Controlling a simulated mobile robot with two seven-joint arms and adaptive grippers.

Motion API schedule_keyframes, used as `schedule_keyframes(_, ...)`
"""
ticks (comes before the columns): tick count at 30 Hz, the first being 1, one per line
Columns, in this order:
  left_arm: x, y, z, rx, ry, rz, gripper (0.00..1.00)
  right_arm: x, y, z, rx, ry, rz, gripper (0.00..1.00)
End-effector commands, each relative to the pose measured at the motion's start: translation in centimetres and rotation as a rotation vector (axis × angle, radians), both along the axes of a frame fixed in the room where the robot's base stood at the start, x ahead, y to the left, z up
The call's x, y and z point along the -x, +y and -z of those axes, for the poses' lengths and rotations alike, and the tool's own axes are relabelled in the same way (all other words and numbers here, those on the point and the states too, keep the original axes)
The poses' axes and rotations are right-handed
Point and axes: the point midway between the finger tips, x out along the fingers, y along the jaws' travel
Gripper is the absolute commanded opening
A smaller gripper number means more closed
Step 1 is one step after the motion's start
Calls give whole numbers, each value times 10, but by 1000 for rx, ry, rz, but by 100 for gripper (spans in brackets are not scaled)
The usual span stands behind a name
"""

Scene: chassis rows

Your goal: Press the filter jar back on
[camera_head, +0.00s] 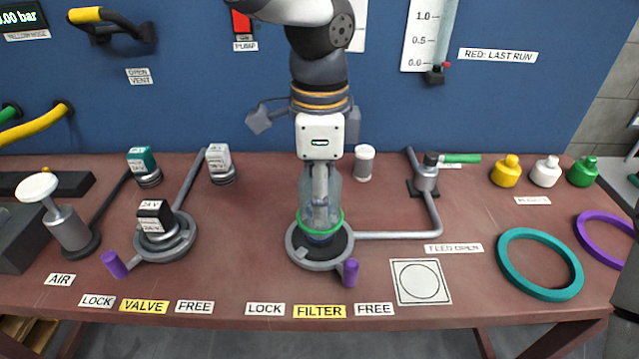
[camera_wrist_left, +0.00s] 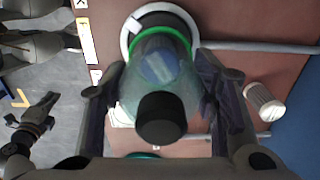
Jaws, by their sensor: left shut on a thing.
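The filter jar (camera_head: 333,190) is clear with a green ring at its lower rim; a dark cap faces the camera in the left wrist view (camera_wrist_left: 162,118). My left gripper (camera_head: 320,200) comes down from above and is shut on the jar, with one finger on each side in the wrist view. The jar is upright over the filter's round grey-and-black base (camera_head: 310,262); I cannot tell whether it is fully seated. The base's purple-tipped lever (camera_head: 350,273) points toward the FREE label (camera_head: 375,309). Part of what seems my right gripper (camera_wrist_left: 30,122) shows in the wrist view, its jaws unclear.
The valve unit (camera_head: 160,240) stands left, with a purple-tipped lever. A pipe (camera_head: 395,235) runs right from the filter base to a green-handled tap (camera_head: 427,175). A white ribbed cylinder (camera_head: 364,162) stands behind. A square circle-marked pad (camera_head: 420,282) lies front right.

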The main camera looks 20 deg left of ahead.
Motion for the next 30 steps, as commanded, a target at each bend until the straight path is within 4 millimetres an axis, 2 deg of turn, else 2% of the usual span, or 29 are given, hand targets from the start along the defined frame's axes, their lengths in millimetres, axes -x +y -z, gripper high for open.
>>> schedule_keyframes(30, 0, 0, 31, -1, 1, 1, 24, 2, 0, 2, 0, 8, 0, 0)
